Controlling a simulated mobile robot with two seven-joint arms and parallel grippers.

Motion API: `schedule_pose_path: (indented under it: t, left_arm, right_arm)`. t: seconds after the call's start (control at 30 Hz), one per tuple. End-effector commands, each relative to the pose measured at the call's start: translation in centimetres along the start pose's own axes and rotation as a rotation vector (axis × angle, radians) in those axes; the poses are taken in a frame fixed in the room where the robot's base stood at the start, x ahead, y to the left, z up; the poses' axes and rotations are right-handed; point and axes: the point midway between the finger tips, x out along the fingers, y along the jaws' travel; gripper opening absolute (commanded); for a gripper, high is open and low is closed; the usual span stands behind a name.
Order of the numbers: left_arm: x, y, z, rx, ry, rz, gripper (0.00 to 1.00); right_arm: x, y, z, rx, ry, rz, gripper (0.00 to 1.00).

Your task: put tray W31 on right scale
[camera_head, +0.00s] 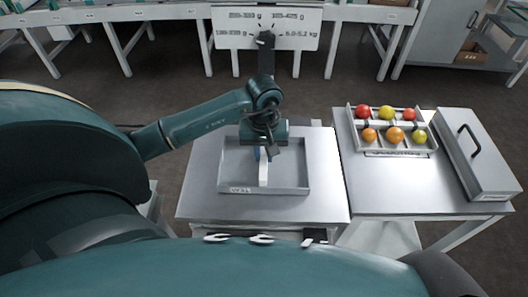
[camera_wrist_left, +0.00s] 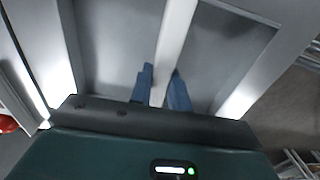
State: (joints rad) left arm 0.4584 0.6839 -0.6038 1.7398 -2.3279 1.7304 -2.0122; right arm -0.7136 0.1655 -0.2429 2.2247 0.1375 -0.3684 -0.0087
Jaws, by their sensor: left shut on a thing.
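The grey tray (camera_head: 290,190) has a label on its front wall that seems to read W31. It is over the left metal table, and I cannot tell whether it rests there or is slightly raised. My left gripper (camera_head: 263,155) points down into its middle, shut on the tray's pale central bar. In the left wrist view the blue fingers (camera_wrist_left: 161,88) stand on either side of that bar (camera_wrist_left: 177,35). No scale can be told apart clearly. My right gripper is not in view.
The right table (camera_head: 400,190) holds a divided tray (camera_head: 352,128) of several red, orange and yellow tomatoes and a grey box with a black handle (camera_head: 485,160). A sign with weight ranges (camera_head: 235,38) stands behind. The left table (camera_head: 325,180) is bare around the W31 tray.

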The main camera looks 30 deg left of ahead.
Motion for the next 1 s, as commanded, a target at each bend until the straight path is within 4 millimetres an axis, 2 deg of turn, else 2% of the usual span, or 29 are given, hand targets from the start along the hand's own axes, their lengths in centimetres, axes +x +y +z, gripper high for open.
schedule_pose_path:
  t: [0.23,0.27,0.53,0.7,0.87,1.0]
  left_arm:
    - [0.34,-0.01,-0.03,0.000,0.001,0.000,0.00]
    - [0.25,0.00,-0.02,0.000,0.001,0.000,0.20]
    - [0.26,0.01,0.00,0.000,0.000,0.000,0.42]
    - [0.27,0.01,0.01,0.000,0.000,0.000,0.43]
    - [0.30,0.00,0.03,0.000,-0.001,0.000,0.30]
    - [0.29,0.01,0.02,0.000,-0.001,0.000,0.29]
  right_arm:
    - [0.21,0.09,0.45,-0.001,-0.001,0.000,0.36]
    - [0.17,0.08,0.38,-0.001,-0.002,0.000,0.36]
    - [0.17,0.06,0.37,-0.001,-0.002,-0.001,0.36]
    - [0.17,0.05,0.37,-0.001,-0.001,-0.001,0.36]
    - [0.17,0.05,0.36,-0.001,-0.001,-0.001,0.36]
    - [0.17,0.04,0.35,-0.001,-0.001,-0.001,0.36]
